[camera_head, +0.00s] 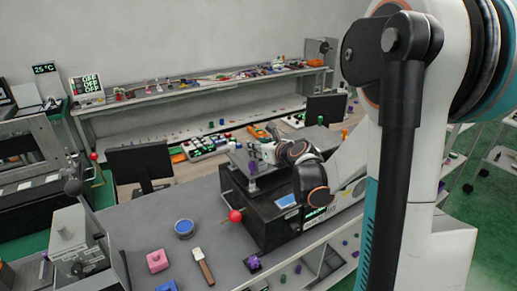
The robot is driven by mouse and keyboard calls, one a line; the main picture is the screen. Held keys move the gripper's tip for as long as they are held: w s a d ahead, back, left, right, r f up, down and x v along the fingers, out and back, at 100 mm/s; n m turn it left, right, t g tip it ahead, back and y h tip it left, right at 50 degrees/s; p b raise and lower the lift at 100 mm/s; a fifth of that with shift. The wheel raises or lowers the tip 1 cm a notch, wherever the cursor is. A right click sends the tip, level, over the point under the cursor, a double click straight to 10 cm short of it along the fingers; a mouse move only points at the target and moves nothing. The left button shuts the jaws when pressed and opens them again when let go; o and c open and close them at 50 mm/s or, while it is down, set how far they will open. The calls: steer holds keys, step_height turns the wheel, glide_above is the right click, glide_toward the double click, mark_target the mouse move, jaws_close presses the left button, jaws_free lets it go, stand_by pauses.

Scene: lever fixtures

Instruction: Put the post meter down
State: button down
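My arm comes in from the right, and its end with my gripper (258,153) is over the back left of a black box-shaped device (262,217) on the grey bench. The fingers are small and partly mixed with grey metal parts (250,178) standing on that device, so I cannot tell if they are open or shut, or on what. I cannot make out for sure which thing is the post meter. An orange handheld item (259,132) shows just behind my gripper. The device has a small pale screen (286,201) and a red ball-ended lever (235,215) at its left.
A blue round tin (184,227), a pink block (157,261), a wooden-handled tool (203,266) and a purple piece (253,263) lie on the front bench. A grey lever fixture (80,245) stands left. Bare bench (140,218) shows between. A monitor (140,163) stands behind.

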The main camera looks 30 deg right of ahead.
steer(key=shift+s+r, duration=0.1)
steer(key=c, duration=1.1)
jaws_free()
steer(key=shift+r, duration=0.1)
steer(key=p+v, duration=0.1)
steer(key=v, duration=1.1)
steer(key=shift+p, duration=0.4)
